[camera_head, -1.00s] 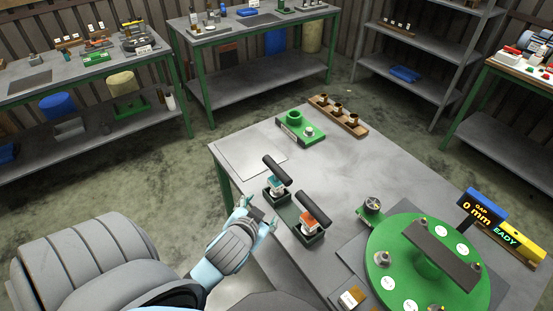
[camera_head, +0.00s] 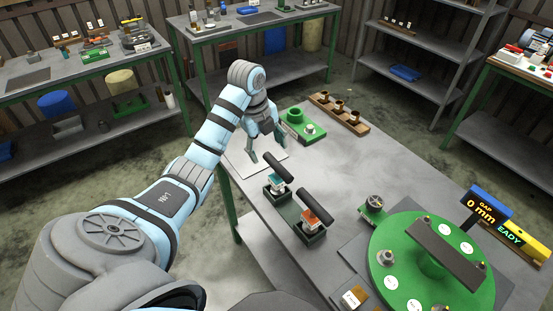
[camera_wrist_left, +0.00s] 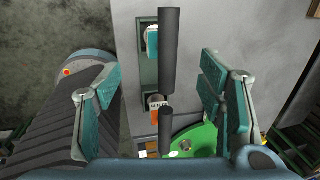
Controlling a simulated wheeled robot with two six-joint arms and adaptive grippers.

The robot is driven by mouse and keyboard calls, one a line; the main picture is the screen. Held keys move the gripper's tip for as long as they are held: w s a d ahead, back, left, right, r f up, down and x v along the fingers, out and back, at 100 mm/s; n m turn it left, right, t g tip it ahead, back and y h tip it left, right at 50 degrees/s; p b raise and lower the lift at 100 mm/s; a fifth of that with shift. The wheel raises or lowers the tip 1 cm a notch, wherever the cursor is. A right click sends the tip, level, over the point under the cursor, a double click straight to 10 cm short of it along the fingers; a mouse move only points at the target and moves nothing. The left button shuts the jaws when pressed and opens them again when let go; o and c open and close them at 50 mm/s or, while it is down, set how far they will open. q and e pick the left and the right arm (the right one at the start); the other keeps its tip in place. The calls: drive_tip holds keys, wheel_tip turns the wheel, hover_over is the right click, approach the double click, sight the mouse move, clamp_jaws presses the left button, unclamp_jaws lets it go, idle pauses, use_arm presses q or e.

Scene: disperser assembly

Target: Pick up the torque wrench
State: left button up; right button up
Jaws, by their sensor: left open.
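Two upright tools with black bar handles stand in a dark green holder (camera_head: 288,211) on the near table. One has a teal collar (camera_head: 277,182) and the other an orange collar (camera_head: 311,215); I cannot tell from their labels which is the torque wrench. My left gripper (camera_head: 267,148) is open and empty, pointing down over the table, just behind the teal tool. In the left wrist view the teal tool's black handle (camera_wrist_left: 168,55) runs between the spread fingers, with the orange tool's handle (camera_wrist_left: 166,122) below it. My right gripper is not in view.
A green fixture (camera_head: 300,126) and a wooden rack with several cups (camera_head: 339,112) stand at the table's far end. A green round disc (camera_head: 400,255) with a gap display (camera_head: 484,205) is at the near right. The table's middle is clear.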

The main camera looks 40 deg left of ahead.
use_arm(q)
drive_tip(key=b, duration=0.6)
hover_over(276, 177)
drive_tip(key=a, duration=0.1)
wheel_tip(276, 177, down, 8)
drive_tip(key=shift+s+r, duration=0.15)
drive_tip(key=shift+f+b, duration=0.35)
drive_tip(key=f, duration=0.2)
drive_tip(key=f+b, duration=0.1)
drive_tip(key=shift+w+d+f, duration=0.25)
drive_tip(key=shift+f, duration=0.4)
drive_tip(key=shift+w+d, duration=0.1)
drive_tip(key=shift+w, duration=0.05)
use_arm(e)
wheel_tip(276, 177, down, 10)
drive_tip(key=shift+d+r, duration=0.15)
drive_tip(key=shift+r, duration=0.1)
use_arm(q)
drive_tip(key=c, duration=0.3)
clamp_jaws()
